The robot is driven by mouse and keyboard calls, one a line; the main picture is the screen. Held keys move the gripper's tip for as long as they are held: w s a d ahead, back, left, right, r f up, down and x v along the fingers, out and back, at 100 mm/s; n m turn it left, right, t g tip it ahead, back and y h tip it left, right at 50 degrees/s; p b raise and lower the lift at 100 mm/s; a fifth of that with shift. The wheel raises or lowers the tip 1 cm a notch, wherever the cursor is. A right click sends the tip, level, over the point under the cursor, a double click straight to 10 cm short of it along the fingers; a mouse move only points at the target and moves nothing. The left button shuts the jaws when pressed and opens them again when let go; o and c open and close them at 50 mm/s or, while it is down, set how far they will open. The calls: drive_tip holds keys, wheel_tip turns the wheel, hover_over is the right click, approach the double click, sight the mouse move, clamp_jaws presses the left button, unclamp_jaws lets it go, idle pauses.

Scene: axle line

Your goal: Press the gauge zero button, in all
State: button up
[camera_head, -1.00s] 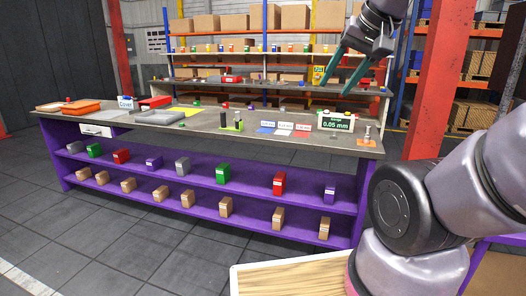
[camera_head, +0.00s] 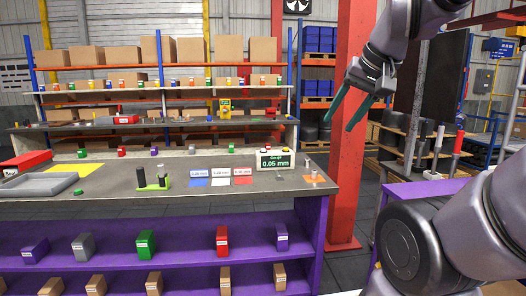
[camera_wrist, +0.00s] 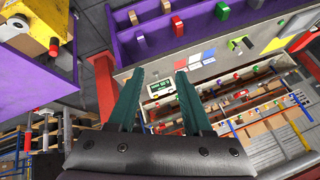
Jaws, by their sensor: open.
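The gauge (camera_head: 275,161) is a pale box with a dark green display reading 0.05 mm, at the right end of the grey-topped purple bench (camera_head: 110,188). Small knobs or buttons show on its top edge; which one is the zero button is too small to tell. The gauge (camera_wrist: 161,88) also shows in the wrist view, beyond and between my fingers. My gripper (camera_head: 340,124) is open and empty, with green fingers, up and to the right of the gauge in the head view and apart from it. Its fingers (camera_wrist: 159,75) are spread in the wrist view.
Blue, white and red cards with labels (camera_head: 220,182) lie left of the gauge. A post on an orange pad (camera_head: 314,180) stands right of it. A green stand with black pegs (camera_head: 152,180) is farther left. A red pillar (camera_head: 350,195) rises beyond the bench's right end.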

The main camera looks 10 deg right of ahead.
drive_tip(key=shift+w+a, duration=0.2)
drive_tip(key=shift+w, duration=0.05)
